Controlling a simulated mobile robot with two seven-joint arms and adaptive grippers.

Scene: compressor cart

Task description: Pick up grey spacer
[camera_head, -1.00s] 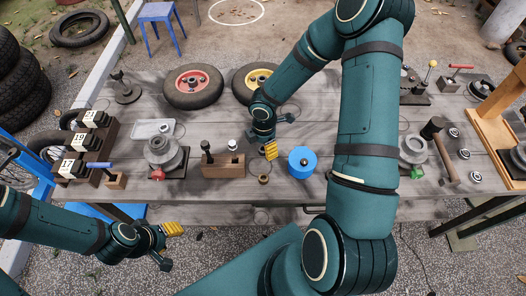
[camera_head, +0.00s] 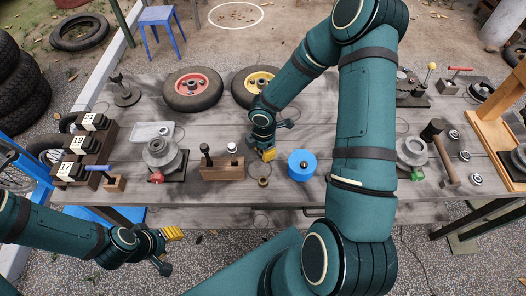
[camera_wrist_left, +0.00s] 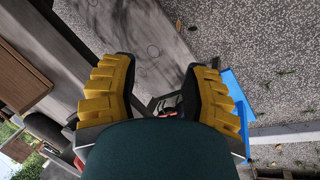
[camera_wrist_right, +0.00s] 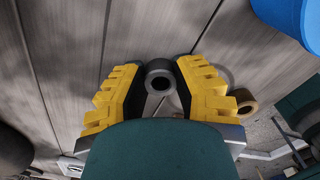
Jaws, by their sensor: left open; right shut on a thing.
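The grey spacer (camera_wrist_right: 161,77) is a short dark grey ring with a round bore. In the right wrist view it sits between the yellow fingertips of my right gripper (camera_wrist_right: 160,88), which is shut on it. In the head view my right gripper (camera_head: 267,155) is low over the middle of the table, and the spacer is hidden there. I cannot tell whether the spacer still touches the tabletop. My left gripper (camera_head: 172,234) is open and empty, off the table's front edge; its spread yellow fingers also show in the left wrist view (camera_wrist_left: 158,85).
A brass-coloured ring (camera_head: 263,182) lies just in front of my right gripper. A blue cylinder (camera_head: 301,165) stands to its right, a wooden block with pegs (camera_head: 222,170) to its left. Two wheels (camera_head: 193,87) lie behind. A hammer (camera_head: 440,155) lies at right.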

